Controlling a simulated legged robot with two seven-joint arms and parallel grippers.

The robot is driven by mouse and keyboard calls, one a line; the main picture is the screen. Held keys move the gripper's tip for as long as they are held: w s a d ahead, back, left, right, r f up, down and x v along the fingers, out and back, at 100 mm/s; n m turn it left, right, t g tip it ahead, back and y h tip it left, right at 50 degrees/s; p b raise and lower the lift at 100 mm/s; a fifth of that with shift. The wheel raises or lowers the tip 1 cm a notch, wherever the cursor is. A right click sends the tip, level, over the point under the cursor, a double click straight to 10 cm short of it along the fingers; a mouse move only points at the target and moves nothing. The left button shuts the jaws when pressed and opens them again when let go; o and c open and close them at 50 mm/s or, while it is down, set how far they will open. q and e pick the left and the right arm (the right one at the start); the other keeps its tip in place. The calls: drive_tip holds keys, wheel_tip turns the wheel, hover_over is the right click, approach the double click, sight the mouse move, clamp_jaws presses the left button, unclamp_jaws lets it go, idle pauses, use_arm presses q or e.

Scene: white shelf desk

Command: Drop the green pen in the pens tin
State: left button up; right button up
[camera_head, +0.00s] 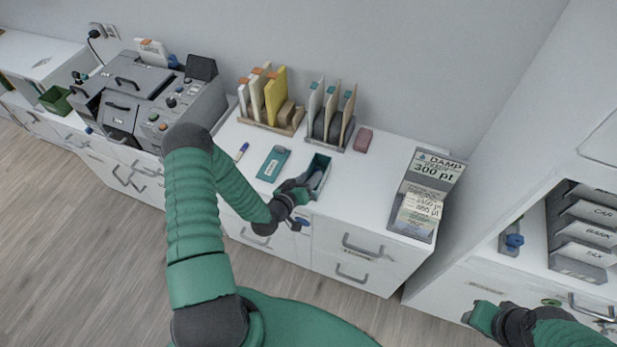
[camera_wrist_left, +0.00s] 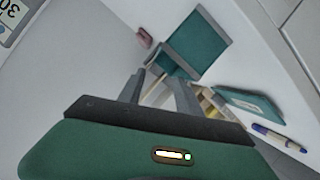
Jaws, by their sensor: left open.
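The pens tin seems to be the open teal box (camera_head: 321,163) on the white desk, and it also shows in the left wrist view (camera_wrist_left: 200,45). A teal lid-like piece with a white label (camera_head: 273,163) lies left of it. My left gripper (camera_head: 303,192) is open at the tin's near side, and its two fingers (camera_wrist_left: 160,92) show apart with nothing clearly between them. I cannot make out a green pen. My right gripper (camera_head: 476,317) is low at the right; its jaws are unclear.
Two file racks (camera_head: 272,117) (camera_head: 331,123) stand behind the tin, with a pink block (camera_head: 364,138) beside them. A grey machine (camera_head: 150,100) stands at left and a price sign (camera_head: 428,192) at right. Clear desk lies between tin and sign.

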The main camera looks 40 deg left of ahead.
use_arm(q)
drive_tip(key=v, duration=1.6)
drive_tip(key=shift+s+r, duration=0.2)
drive_tip(key=shift+s, duration=0.15)
